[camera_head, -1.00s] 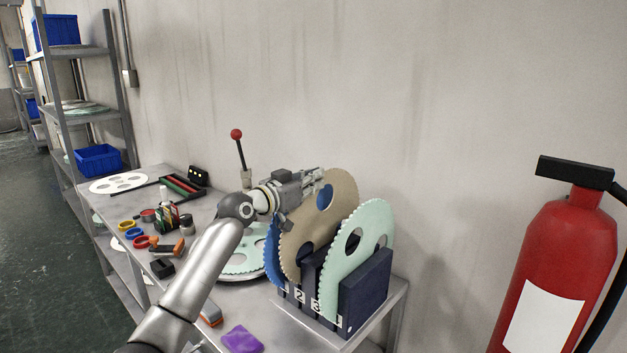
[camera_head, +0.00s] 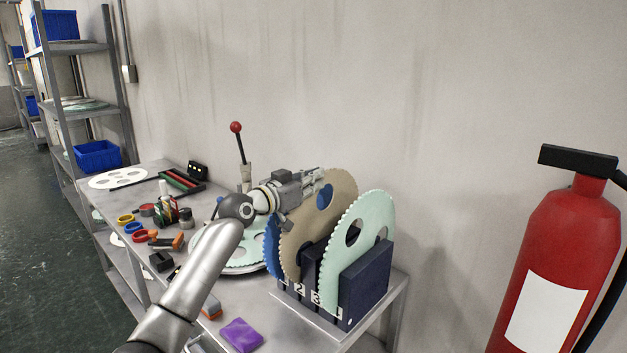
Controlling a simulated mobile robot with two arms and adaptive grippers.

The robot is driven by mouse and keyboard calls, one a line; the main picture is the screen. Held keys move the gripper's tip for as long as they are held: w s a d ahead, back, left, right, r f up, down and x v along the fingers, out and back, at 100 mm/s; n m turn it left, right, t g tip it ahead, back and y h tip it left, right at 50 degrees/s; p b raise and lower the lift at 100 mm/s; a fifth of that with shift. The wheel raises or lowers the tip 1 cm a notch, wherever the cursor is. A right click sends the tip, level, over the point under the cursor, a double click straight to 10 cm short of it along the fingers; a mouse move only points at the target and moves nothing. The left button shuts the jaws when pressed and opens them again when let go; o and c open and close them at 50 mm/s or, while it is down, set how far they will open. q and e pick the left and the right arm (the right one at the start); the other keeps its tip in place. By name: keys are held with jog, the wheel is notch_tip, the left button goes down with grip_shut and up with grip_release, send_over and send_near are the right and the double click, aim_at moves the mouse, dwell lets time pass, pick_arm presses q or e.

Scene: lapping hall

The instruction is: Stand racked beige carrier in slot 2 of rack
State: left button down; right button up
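The beige carrier (camera_head: 341,205), a large toothed disc with round holes, stands upright at the dark rack (camera_head: 366,285) on the bench's near end. Its lower edge is behind the rack's number 2 label, partly hidden by dividers and the mint carrier, so I cannot tell whether it is seated. My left gripper (camera_head: 318,183) is at its upper left rim and appears shut on it; the fingertips are small and partly unclear. A blue carrier (camera_head: 271,248) stands to its left in the rack, and a mint carrier (camera_head: 356,225) to its right. My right gripper is not in view.
A mint disc lies on a round plate (camera_head: 247,270) behind my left arm. A lever with a red knob (camera_head: 236,127) rises behind it. A purple cloth (camera_head: 241,335) lies in front; small tools crowd the bench's left. A fire extinguisher (camera_head: 566,260) is at right.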

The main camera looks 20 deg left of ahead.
pick_arm(q)
jog(key=shift+f+b, duration=0.9)
jog(key=shift+f, duration=0.1)
jog(key=c, duration=1.6)
grip_release()
jog(key=shift+o, duration=0.2)
jog(key=shift+f, duration=0.2)
jog(key=v, duration=1.2)
jog(key=shift+r, duration=0.2)
